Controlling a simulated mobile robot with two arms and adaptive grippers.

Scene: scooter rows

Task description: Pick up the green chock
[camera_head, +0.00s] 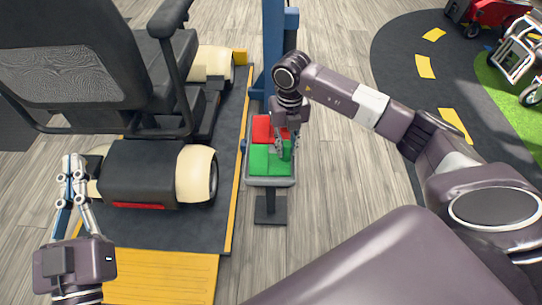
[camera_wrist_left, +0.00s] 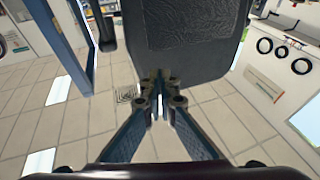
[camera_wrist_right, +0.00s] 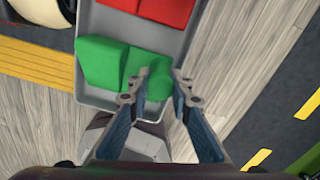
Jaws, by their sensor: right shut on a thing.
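A grey tray (camera_head: 270,182) on a stand holds red chocks (camera_head: 262,128) in its far part and two green chocks in its near part. One green chock (camera_head: 258,160) sits at the left, clear of my fingers; it also shows in the right wrist view (camera_wrist_right: 101,62). The other green chock (camera_wrist_right: 155,82) is between the fingers of my right gripper (camera_wrist_right: 160,80), which is shut on it. The chock is still at the tray, and whether it touches the bottom is hidden. My left gripper (camera_head: 74,160) is shut and empty, beside the scooter's rear end.
A mobility scooter (camera_head: 140,165) with a dark seat stands on a yellow-edged platform (camera_head: 165,275) left of the tray. A blue post (camera_head: 278,45) rises behind the tray. Open wood floor (camera_head: 335,170) lies to its right. A red vehicle (camera_head: 487,12) stands far right.

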